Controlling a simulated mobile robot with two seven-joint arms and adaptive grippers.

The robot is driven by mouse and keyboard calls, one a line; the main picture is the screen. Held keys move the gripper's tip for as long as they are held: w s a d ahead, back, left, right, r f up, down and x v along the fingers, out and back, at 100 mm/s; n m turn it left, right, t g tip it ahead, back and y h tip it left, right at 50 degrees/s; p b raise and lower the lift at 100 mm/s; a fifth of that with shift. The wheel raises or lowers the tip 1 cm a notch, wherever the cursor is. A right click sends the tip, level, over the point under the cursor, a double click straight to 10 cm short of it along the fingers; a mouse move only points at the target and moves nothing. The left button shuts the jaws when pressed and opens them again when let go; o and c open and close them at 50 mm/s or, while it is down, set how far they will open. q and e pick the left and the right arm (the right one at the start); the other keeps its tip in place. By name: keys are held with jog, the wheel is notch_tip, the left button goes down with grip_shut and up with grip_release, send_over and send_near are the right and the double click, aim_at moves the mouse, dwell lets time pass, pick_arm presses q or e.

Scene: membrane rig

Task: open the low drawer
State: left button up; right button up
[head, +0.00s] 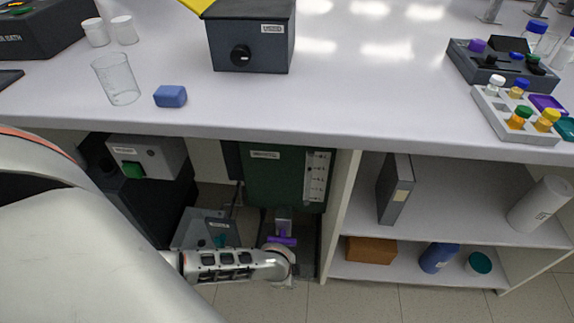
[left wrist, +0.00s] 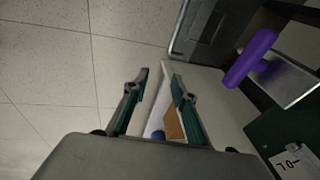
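A purple bar handle (head: 282,240) shows under the bench in the head view, below a dark green cabinet (head: 270,172). In the left wrist view the purple handle (left wrist: 250,58) is at the upper right, on a pale metal bracket. The outline of the low drawer around it is hard to make out, and how far it stands open cannot be told. My left gripper (left wrist: 157,75) is open and empty, with the handle apart from its fingers, off to the right in the wrist view. In the head view its fingers are hidden beyond my wrist. My right gripper is not in view.
The white bench top (head: 350,95) overhangs this space. A white shelf unit (head: 349,215) stands right of the handle, holding a brown box (head: 370,250) and a blue bottle (head: 438,257). A grey box with a green button (head: 150,157) is at left. Tiled floor (left wrist: 60,75) is clear.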

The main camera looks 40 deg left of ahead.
pick_arm(q)
jog(key=shift+g+y, duration=0.8)
jog(key=a+f+b, duration=0.2)
jog(key=f, duration=0.2)
jog(key=w+a+f+b, duration=0.1)
jog(key=a+f+b, duration=0.1)
jog(key=f, duration=0.2)
jog(key=w+a+f+b, duration=0.1)
jog(key=a+f+b, duration=0.1)
jog(key=f, duration=0.3)
jog(key=shift+a, duration=0.55)
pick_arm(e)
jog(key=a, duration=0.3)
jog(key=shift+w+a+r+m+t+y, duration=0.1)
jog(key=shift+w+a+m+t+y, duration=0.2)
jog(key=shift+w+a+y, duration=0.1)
pick_arm(q)
jog(key=shift+s, duration=0.1)
grip_shut()
